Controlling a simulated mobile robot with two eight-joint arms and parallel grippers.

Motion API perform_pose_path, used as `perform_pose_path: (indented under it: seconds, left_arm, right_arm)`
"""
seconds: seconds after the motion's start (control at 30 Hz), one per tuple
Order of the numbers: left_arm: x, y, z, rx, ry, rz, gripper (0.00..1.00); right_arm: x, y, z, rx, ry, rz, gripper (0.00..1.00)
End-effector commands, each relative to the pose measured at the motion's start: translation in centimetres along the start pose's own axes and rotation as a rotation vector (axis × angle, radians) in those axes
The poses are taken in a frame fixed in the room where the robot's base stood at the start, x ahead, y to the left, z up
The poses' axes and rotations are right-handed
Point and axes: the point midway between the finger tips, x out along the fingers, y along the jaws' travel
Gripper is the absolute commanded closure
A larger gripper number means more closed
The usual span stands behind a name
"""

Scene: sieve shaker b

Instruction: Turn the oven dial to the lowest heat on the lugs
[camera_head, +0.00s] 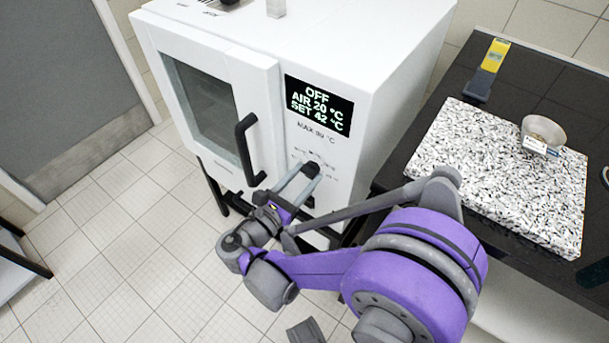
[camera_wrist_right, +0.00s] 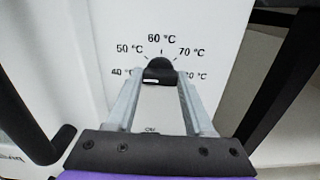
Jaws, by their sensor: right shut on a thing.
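The white oven (camera_head: 383,60) stands at the top centre of the head view. Its display (camera_head: 318,105) reads OFF, AIR 20 °C, SET 42 °C. The black dial (camera_head: 311,169) is on the front panel below the display. In the right wrist view the dial (camera_wrist_right: 160,69) sits under a printed scale with 40, 50, 60 and 70 °C readable; the rightmost label is partly hidden. A white mark on the dial lies toward its lower left. My right gripper (camera_head: 302,174) is shut on the dial, one finger on each side. My left gripper is not in view.
The oven door handle (camera_head: 247,150) juts out just left of the dial. To the right, a black bench (camera_head: 545,85) carries a speckled slab (camera_head: 460,160) with a small bowl (camera_head: 543,129), and a yellow-labelled tool (camera_head: 490,65). Tiled floor lies open at left.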

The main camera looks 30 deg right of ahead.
Motion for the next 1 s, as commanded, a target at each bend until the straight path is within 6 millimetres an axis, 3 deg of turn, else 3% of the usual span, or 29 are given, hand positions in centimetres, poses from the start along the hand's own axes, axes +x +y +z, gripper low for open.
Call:
perform_pose_path:
  seconds: [1.0]
  left_arm:
    - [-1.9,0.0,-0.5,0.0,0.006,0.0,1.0]
  right_arm:
    - [0.0,0.1,0.1,0.962,0.001,-0.001,1.0]
